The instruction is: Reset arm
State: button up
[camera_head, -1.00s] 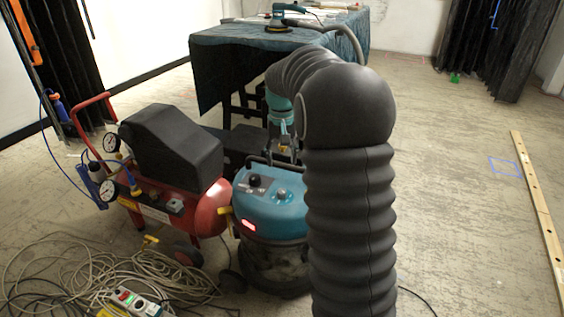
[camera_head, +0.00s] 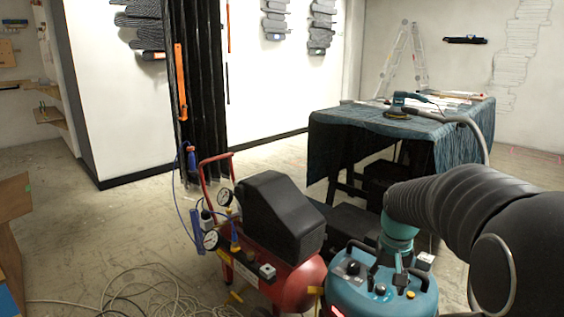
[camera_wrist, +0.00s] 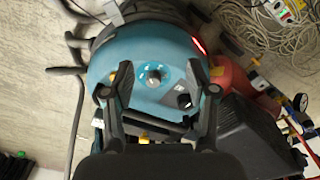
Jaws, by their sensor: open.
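My arm (camera_head: 455,205), in dark ribbed sleeving with a teal wrist part, reaches in from the right edge of the head view and bends down over the blue-topped vacuum (camera_head: 375,290). My gripper (camera_wrist: 162,82) is open and empty in the wrist view. Its two dark fingers stand apart over the vacuum's blue lid (camera_wrist: 140,45) with its round grey dial. I cannot tell how high the fingertips are above the lid. In the head view the fingers are hard to make out against the vacuum.
A red air compressor (camera_head: 300,280) with a black cover stands left of the vacuum. A cloth-draped table (camera_head: 350,130) holds a sander (camera_head: 400,107) behind it. Cables (camera_head: 150,290) lie at the front left. A wooden piece (camera_head: 12,215) is at the left edge. Floor is open at mid-left.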

jog(key=s+a+r+t, duration=0.1)
jog(key=s+a+r, duration=0.1)
jog(key=s, duration=0.5)
jog(key=s+a+r+n+t, duration=0.1)
jog(key=s+a+r+t, duration=0.1)
jog(key=s, duration=0.5)
jog(key=s+a+r+n+t, duration=0.1)
jog(key=s+a+r, duration=0.1)
jog(key=s+a, duration=0.2)
jog(key=s, duration=0.3)
jog(key=shift+s+a+t, duration=0.25)
jog(key=shift+t, duration=0.15)
jog(key=shift+r, duration=0.1)
